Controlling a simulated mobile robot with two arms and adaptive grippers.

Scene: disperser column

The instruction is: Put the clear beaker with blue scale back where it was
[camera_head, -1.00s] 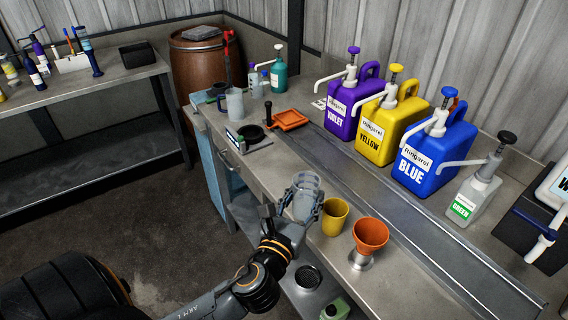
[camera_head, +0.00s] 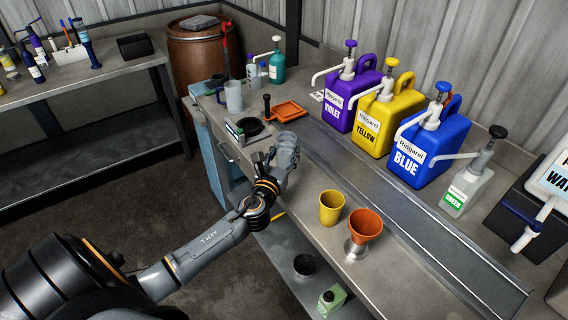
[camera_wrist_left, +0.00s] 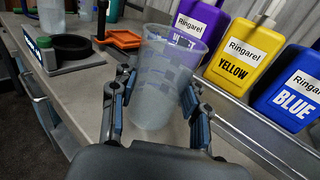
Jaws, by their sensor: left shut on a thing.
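The clear beaker with blue scale (camera_wrist_left: 160,85) is upright between the fingers of my left gripper (camera_wrist_left: 157,112) in the left wrist view. The gripper is shut on it. In the head view, the beaker (camera_head: 287,139) shows only in part, its lower body hidden by my left gripper (camera_head: 283,156). They are over the bench near the black round dish on its stand and the orange tray. I cannot tell whether the beaker's base touches the bench. My right gripper is not in view.
A yellow cup (camera_head: 331,208) and an orange funnel cup (camera_head: 365,226) stand to the right. The orange tray (camera_head: 287,110), black dish (camera_head: 250,128) and clear mug (camera_head: 233,97) are beyond. Violet, yellow and blue jugs (camera_head: 432,150) line the back. Bare bench lies between gripper and yellow cup.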

